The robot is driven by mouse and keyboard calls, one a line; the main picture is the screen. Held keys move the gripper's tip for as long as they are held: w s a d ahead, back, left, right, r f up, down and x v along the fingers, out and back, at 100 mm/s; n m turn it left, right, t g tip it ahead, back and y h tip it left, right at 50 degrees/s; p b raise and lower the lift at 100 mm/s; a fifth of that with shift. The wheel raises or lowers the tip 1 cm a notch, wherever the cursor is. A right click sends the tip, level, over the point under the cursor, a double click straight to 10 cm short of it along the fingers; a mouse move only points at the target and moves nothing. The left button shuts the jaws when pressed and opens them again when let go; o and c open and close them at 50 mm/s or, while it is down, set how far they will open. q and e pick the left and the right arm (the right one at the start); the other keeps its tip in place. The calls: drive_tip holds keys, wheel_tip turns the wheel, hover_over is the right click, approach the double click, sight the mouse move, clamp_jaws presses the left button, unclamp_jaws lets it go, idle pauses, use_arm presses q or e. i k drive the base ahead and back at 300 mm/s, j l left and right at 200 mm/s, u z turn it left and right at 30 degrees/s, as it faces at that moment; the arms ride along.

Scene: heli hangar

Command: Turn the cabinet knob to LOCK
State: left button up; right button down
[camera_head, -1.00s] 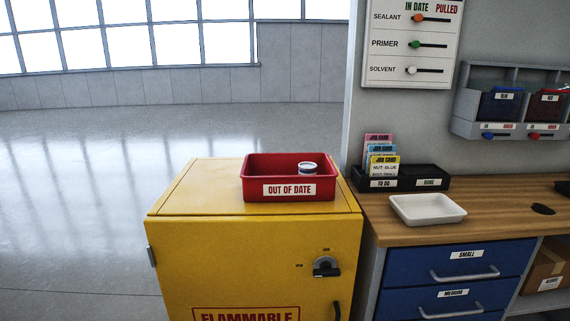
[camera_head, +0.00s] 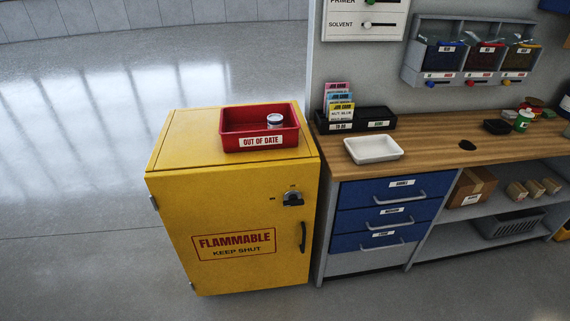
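The yellow flammables cabinet (camera_head: 225,215) stands left of the workbench, with its door shut. Small labels show above and to the left of the knob, too small to read. A black door handle (camera_head: 302,236) is below the knob. A red OUT OF DATE bin (camera_head: 238,144) stands on the cabinet top and holds a white can with a dark-rimmed lid (camera_head: 274,121). Neither of my grippers shows in the head view.
The wooden bench (camera_head: 430,146) to the right carries a white tray (camera_head: 373,149), a black card holder (camera_head: 371,119) and a green bottle (camera_head: 522,121). Blue drawers (camera_head: 384,214) are below. The grey floor (camera_head: 80,230) is open left of and in front of the cabinet.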

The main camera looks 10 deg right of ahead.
sight(293, 201)
drive_tip(key=i+l, duration=0.15)
drive_tip(key=l, duration=0.2)
drive_tip(key=i+l, duration=0.1)
drive_tip(key=l, duration=0.2)
drive_tip(key=i+l+u, duration=0.1)
drive_tip(key=l, duration=0.25)
drive_tip(key=i+l, duration=0.3)
drive_tip(key=l, duration=0.35)
